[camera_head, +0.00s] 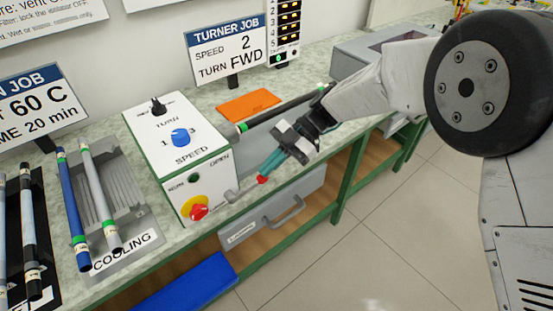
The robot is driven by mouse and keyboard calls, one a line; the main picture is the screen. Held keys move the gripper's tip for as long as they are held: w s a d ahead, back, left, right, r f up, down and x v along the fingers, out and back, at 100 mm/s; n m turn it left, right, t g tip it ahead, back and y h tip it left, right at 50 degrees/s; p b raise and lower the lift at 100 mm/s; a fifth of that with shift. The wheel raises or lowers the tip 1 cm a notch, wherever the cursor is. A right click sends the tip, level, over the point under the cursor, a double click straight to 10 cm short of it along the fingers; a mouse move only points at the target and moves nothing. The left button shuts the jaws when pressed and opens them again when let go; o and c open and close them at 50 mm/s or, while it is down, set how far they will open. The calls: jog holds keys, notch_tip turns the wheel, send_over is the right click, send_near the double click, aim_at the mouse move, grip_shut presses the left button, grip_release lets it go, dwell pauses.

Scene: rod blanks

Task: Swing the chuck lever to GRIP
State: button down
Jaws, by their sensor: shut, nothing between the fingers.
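The turner is a white box (177,135) with a blue speed knob, a dark TURN switch and a red stop button on yellow. The word OPEN shows on its front near the right edge; I cannot read a GRIP mark. A grey metal part (232,194) sticks out at its lower right. A red knob (262,180), which looks like the end of the chuck lever, sits just right of that part. My gripper (269,167) points down-left with its teal fingers shut and empty, tips at or very near the red knob. I cannot tell whether they touch. The fingers partly hide the lever area.
A dark rod (285,108) with a green band lies behind my gripper, beside an orange pad (249,105). A cooling rack (118,190) with rods stands left. A grey drawer (275,210) is below the bench edge. The floor in front is clear.

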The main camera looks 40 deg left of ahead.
jog(key=shift+w+d+f, duration=0.1)
jog(key=shift+d+f, duration=0.05)
jog(key=shift+f, duration=0.15)
jog(key=w+d+r, duration=0.2)
jog(key=w+r, duration=0.6)
jog(key=shift+r, duration=0.15)
dwell(0.4)
jog(key=shift+w, duration=0.1)
dwell(0.3)
